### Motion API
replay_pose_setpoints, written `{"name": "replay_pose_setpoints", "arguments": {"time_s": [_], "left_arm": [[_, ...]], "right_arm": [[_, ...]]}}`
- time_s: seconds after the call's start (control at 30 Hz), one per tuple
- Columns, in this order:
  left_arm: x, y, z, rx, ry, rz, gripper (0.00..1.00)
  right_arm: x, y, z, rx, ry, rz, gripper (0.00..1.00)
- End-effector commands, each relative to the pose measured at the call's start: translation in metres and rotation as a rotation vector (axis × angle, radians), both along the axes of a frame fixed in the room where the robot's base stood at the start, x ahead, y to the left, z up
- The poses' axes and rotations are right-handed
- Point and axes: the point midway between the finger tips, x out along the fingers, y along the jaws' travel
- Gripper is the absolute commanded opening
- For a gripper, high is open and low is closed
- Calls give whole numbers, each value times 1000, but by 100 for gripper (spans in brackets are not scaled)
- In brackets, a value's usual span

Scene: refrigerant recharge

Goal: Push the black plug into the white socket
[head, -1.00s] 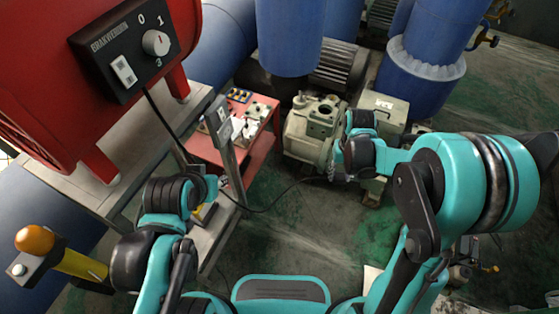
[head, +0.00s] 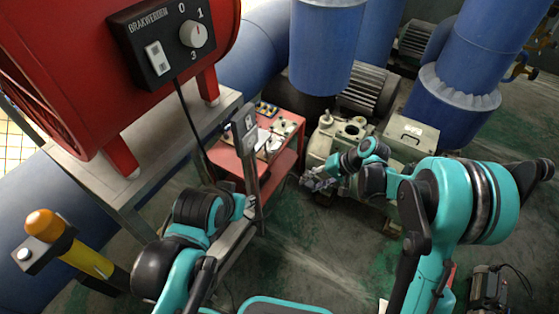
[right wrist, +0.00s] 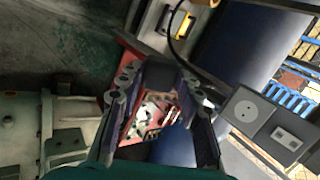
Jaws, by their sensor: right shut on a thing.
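My right gripper (head: 318,181) is low in front of the green pump, well to the right of the socket post. In the right wrist view its fingers (right wrist: 168,76) are closed on a dark piece, apparently the black plug; its shape is mostly hidden. A black cable (right wrist: 181,38) curves down towards the fingertips. A pale socket plate with a round socket (right wrist: 248,109) shows to the right of the fingers, apart from them. In the head view the post's upper plate (head: 247,130) is seen at an angle. My left gripper (head: 246,207) is beside the post, its fingers unclear.
A red machine (head: 70,80) with a black switch box (head: 165,45) stands on a metal table at left. A red cart (head: 262,150) stands behind the post. The green pump (head: 340,135) and blue pipes fill the back.

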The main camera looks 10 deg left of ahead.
Motion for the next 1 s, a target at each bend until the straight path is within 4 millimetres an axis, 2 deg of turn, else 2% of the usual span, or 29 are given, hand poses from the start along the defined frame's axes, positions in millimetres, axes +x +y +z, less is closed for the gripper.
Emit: {"name": "replay_pose_setpoints", "arguments": {"time_s": [0.03, 0.1, 0.2, 0.33, 0.43, 0.6, 1.0], "left_arm": [[0, 0, -16, 0, 0, 0, 40], [0, 0, -26, 0, 0, 0, 40], [0, 0, -40, 0, 0, 0, 40], [0, 0, -56, 0, 0, 0, 40], [0, 0, -64, 0, 0, 0, 40], [0, 0, -67, 0, 0, 0, 40], [0, 0, -66, 0, 0, 0, 40]], "right_arm": [[8, 21, -9, 128, -10, -33, 10], [18, 50, -4, 309, -32, -82, 10], [30, 83, 8, 541, -75, -149, 10], [43, 109, 26, 762, -135, -217, 10], [51, 117, 36, 861, -169, -248, 10], [57, 120, 47, 922, -193, -265, 10], [58, 121, 48, 922, -194, -264, 10]]}}
